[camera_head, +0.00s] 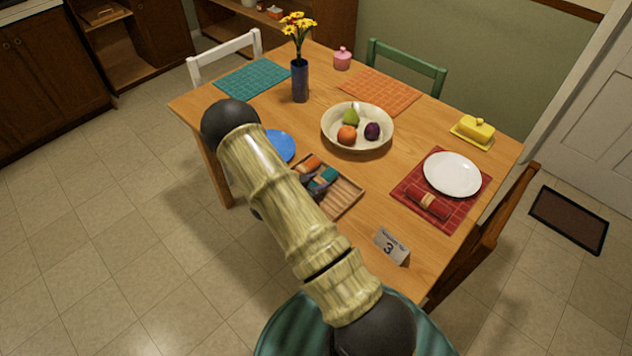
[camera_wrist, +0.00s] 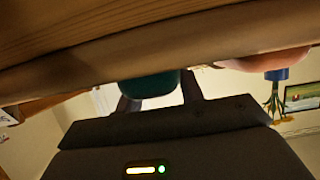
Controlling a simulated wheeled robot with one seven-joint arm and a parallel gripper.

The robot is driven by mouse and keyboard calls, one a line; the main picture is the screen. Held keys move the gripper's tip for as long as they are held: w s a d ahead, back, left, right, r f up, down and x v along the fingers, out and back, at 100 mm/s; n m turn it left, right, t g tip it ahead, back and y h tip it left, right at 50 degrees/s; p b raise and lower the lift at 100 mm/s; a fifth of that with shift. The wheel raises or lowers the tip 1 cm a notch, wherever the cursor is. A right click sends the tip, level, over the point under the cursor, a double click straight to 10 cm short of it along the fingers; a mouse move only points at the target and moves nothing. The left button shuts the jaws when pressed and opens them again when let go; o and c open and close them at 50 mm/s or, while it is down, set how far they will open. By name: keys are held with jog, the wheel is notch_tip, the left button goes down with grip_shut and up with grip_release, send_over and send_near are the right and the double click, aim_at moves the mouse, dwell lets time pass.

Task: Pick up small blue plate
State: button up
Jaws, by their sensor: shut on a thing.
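The small blue plate (camera_head: 280,147) lies on the wooden table behind my arm, which hides its left part. My gripper (camera_head: 316,184) is to its lower right, apart from it, low at a slatted wooden tray (camera_head: 346,196). In the wrist view my gripper (camera_wrist: 160,93) has its fingers on either side of a teal roll (camera_wrist: 150,84) and is shut on it. The teal roll also shows in the head view (camera_head: 328,176), at the tray.
An orange roll (camera_head: 310,163) is at the tray. A bowl of fruit (camera_head: 357,145) and a vase of flowers (camera_head: 300,82) stand behind. A red placemat with a white plate (camera_head: 452,174) and a number card (camera_head: 390,246) are to the right.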

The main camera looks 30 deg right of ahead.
jog(key=shift+f, duration=0.1)
jog(key=shift+f, duration=0.1)
jog(key=o, duration=1)
jog(key=b+v, duration=0.1)
jog(key=v, duration=0.7)
jog(key=b+v, duration=0.1)
jog(key=v, duration=0.8)
jog(key=shift+w+a, duration=0.15)
jog(key=shift+a, duration=0.1)
